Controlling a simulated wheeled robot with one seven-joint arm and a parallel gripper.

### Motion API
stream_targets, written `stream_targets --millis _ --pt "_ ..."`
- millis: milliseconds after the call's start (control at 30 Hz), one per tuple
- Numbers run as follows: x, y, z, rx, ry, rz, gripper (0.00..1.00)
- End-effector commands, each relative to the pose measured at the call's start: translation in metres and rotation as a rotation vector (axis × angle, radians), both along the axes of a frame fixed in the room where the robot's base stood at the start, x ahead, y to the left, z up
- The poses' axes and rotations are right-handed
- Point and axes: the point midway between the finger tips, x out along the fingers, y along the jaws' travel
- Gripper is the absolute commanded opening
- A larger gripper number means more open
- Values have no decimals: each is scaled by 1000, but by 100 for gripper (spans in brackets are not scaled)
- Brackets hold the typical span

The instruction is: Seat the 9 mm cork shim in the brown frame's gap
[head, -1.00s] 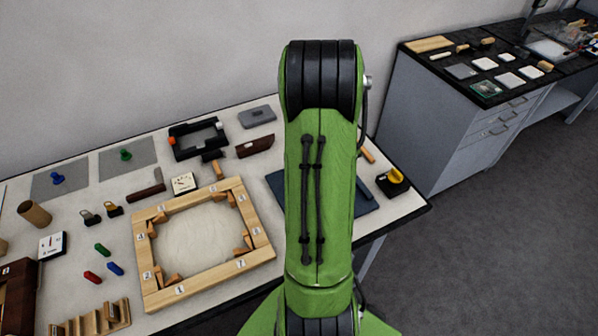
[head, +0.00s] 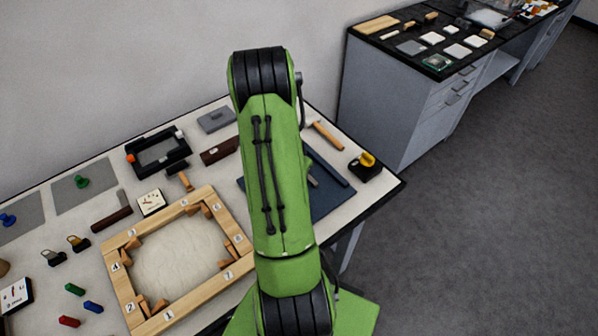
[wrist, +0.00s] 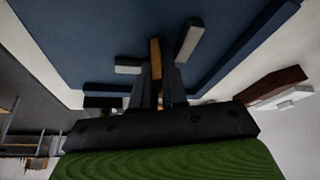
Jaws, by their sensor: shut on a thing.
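In the wrist view my gripper (wrist: 157,74) is shut on a narrow tan-brown strip (wrist: 155,50), which looks like the cork shim; its thickness cannot be read. The strip juts out past the fingertips over the dark blue mat (wrist: 90,40). In the head view my green arm hides the gripper and strip, and the mat (head: 333,200) shows to the arm's right. A light wooden frame (head: 119,287) with numbered labels and small wedges at its corners lies left of my arm. I cannot tell which thing is the brown frame, nor see its gap.
Two grey bars (wrist: 187,40) (wrist: 128,70) lie on the mat close to the strip. A hammer (head: 327,135) and a yellow-topped black block (head: 366,167) are at the table's right end. A black frame-like fixture (head: 158,153) and a dark brown block (head: 220,150) stand behind the wooden frame.

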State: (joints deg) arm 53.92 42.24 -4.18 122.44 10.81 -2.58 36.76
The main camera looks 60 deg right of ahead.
Motion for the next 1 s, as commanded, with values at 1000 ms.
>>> stream_targets --millis 1000 --pt "4 12 33 -6 -7 6 38"
